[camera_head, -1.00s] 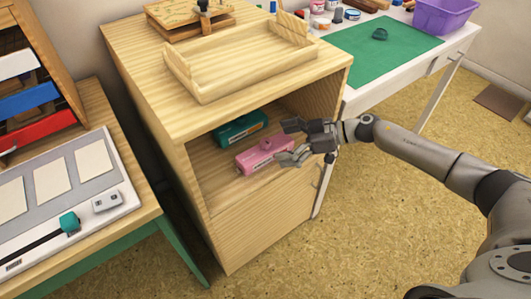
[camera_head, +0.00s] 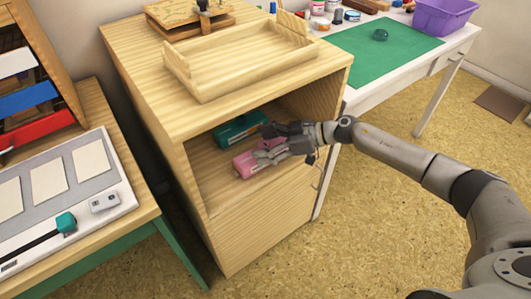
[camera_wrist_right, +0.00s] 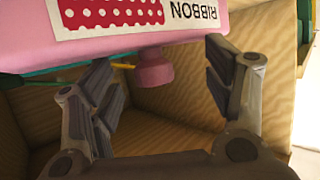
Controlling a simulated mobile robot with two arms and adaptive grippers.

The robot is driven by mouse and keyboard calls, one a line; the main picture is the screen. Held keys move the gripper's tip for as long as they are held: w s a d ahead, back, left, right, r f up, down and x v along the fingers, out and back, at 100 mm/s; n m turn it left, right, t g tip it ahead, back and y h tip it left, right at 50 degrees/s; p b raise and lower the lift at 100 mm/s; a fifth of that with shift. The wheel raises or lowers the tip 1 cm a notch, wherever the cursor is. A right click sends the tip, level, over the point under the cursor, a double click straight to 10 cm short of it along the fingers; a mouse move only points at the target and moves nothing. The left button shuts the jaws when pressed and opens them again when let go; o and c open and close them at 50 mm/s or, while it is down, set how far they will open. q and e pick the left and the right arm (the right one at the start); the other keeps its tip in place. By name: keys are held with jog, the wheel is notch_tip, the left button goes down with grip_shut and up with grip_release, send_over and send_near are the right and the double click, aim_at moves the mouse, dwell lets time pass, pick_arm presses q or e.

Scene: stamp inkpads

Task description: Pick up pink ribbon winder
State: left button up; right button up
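The pink ribbon winder (camera_head: 245,164) lies on the shelf inside the wooden cabinet, in front of a teal one. In the wrist view the pink winder (camera_wrist_right: 200,18) spans the top, with a polka-dot label reading "RIBBON" and a pink knob (camera_wrist_right: 154,68) below it. My right gripper (camera_head: 264,143) reaches into the cabinet opening from the right and partly covers the winder in the head view. In the wrist view the right gripper's (camera_wrist_right: 165,82) fingers are spread apart, with the knob between them. I cannot tell whether they touch the winder. My left gripper is not in view.
The teal winder (camera_head: 240,129) sits just behind the pink one. The cabinet (camera_head: 265,225) walls and top enclose the shelf closely. A wooden tray (camera_head: 240,75) stands on top. A green mat (camera_head: 385,48) lies on the white table at the right.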

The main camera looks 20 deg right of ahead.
jog(key=shift+s+f, duration=0.2)
jog(key=c, duration=0.9)
jog(key=shift+s+f, duration=0.1)
jog(key=shift+f, duration=0.1)
grip_shut()
jog(key=shift+r, duration=0.1)
jog(key=shift+s+r, duration=0.1)
jog(key=shift+r, duration=0.05)
notch_tip(320, 180, up, 7)
jog(key=p, duration=0.3)
jog(key=shift+d, duration=0.1)
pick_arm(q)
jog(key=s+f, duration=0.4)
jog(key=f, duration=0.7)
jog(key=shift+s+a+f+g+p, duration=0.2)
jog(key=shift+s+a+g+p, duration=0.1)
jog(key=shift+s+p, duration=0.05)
pick_arm(e)
jog(key=s+d, duration=0.3)
jog(key=s, duration=0.6)
jog(key=s+d, duration=0.3)
jog(key=s, duration=0.6)
jog(key=shift+d, duration=0.3)
